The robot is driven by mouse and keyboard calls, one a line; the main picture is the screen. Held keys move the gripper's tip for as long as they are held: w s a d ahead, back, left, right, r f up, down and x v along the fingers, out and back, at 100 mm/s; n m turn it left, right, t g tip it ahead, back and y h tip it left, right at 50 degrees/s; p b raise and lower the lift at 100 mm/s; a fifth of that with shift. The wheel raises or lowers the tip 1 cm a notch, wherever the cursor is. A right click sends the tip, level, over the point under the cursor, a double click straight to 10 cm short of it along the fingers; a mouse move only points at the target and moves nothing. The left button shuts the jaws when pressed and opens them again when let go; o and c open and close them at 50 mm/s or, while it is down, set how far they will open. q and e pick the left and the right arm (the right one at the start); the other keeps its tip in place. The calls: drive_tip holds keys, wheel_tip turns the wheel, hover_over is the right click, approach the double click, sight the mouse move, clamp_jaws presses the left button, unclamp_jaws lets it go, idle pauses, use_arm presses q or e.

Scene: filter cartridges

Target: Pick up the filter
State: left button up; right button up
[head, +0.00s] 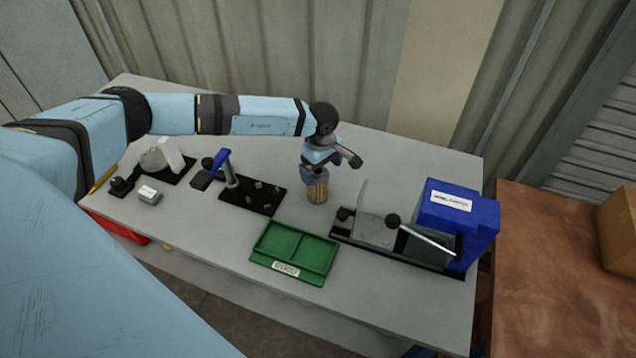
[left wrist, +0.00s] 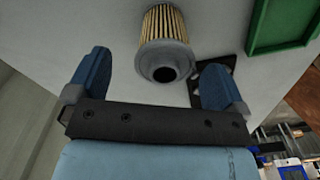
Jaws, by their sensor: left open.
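The filter (head: 317,192) is a small cylinder with a tan pleated side, standing on the grey table near its middle. In the left wrist view the filter (left wrist: 165,35) shows its pleats and a grey end cap with a dark hole facing the camera. My left gripper (head: 312,175) is right above the filter in the head view and hides its top. In the left wrist view its two blue fingers (left wrist: 152,80) are spread apart, with the filter's cap beyond and between them. I cannot tell whether a finger touches it. My right gripper is not in view.
A green divided tray (head: 262,262) lies in front of the filter. A black plate with a blue-handled device (head: 235,185) stands left. A black fixture with a clear panel (head: 372,228) and a blue bin (head: 485,215) stand right. A brown table (head: 560,260) is at far right.

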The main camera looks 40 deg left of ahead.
sight(318, 178)
use_arm(q)
drive_tip(key=f, duration=0.1)
drive_tip(key=f+p, duration=0.1)
drive_tip(key=f, duration=0.1)
drive_tip(key=shift+s+a+f, duration=0.3)
drive_tip(key=shift+a, duration=0.1)
drive_tip(key=shift+f, duration=0.5)
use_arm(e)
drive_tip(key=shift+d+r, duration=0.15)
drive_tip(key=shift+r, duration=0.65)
use_arm(q)
drive_tip(key=c, duration=1.1)
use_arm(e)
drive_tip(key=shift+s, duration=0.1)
use_arm(q)
drive_tip(key=shift+o, duration=0.2)
drive_tip(key=shift+r, duration=0.15)
